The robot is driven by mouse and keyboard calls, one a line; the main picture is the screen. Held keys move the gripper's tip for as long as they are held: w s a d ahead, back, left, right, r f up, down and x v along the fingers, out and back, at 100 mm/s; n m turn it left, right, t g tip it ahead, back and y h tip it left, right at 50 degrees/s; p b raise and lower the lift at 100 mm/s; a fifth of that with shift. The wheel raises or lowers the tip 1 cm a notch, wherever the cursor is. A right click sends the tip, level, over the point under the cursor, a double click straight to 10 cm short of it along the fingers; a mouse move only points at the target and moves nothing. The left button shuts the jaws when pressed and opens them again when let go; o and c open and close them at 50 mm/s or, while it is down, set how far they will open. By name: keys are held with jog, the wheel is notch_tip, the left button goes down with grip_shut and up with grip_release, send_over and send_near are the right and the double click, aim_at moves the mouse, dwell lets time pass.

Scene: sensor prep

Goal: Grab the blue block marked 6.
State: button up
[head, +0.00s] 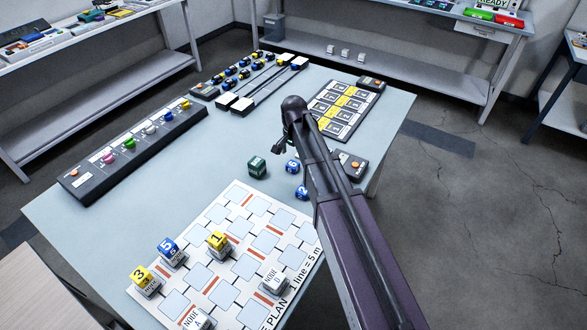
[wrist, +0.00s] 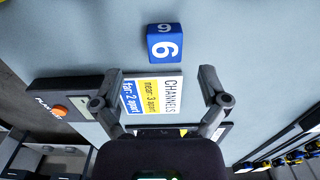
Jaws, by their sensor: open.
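The blue block marked 6 (head: 292,166) stands on the table, between a green block (head: 257,167) and my arm. In the wrist view the blue block (wrist: 165,50) shows its white number on two faces, ahead of my gripper (wrist: 160,92). My gripper's two fingers are spread wide with nothing between them, and the block lies beyond the fingertips. In the head view my gripper (head: 281,147) is mostly hidden behind my arm, with a fingertip showing a little above and left of the block.
Another blue block marked 2 (head: 302,193) stands close by, partly beside my arm. A white plan board (head: 235,215) holds yellow and blue blocks at the front. A channels panel (wrist: 155,95) lies under my fingers in the wrist view.

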aim_at(293, 164)
jog(key=shift+f, duration=0.15)
jog(key=f+b, duration=0.3)
jog(key=shift+w+a, duration=0.2)
jog(key=shift+f+b, duration=0.95)
jog(key=shift+b, duration=0.2)
jog(key=c, duration=1.1)
